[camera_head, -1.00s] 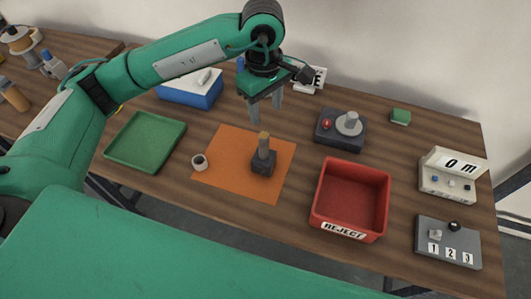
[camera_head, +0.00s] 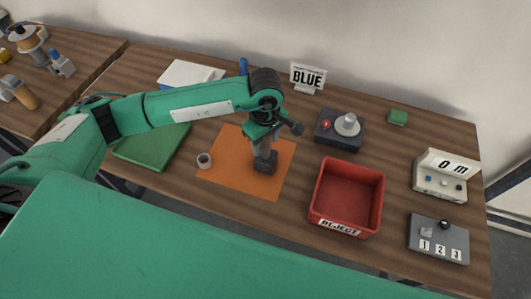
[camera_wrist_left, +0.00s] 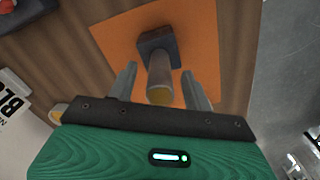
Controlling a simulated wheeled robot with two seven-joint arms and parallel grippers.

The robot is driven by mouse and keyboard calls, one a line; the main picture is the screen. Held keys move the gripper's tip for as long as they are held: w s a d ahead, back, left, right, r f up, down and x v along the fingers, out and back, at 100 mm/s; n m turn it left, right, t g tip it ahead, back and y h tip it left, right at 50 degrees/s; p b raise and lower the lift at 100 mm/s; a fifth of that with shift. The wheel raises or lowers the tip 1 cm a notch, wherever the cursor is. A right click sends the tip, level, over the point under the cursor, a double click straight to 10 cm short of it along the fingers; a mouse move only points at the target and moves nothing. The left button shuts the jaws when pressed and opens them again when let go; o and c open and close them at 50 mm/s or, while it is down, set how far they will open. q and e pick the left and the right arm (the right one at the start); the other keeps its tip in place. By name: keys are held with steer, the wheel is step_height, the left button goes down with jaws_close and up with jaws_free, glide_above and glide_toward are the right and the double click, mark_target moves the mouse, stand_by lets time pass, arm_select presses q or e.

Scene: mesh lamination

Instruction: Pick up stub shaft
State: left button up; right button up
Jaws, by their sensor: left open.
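The stub shaft (camera_wrist_left: 160,75) is a grey cylinder with a brassy end, standing upright in a dark square block (camera_head: 263,166) on an orange mat (camera_head: 225,170). My left gripper (camera_head: 263,148) is directly above the block, pointing down, and mostly covers the shaft in the head view. In the left wrist view its open fingers (camera_wrist_left: 159,72) lie one on each side of the shaft, with visible gaps between. My right gripper is not in view.
A red reject bin (camera_head: 328,215) is to the right, a green tray (camera_head: 150,150) to the left. A grey fixture (camera_head: 326,137) and a BLUE sign (camera_head: 307,77) stand behind.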

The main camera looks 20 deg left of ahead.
arm_select(q)
steer(key=shift+f, duration=0.8)
jaws_close()
steer(key=shift+r, duration=0.15)
stand_by(0.6)
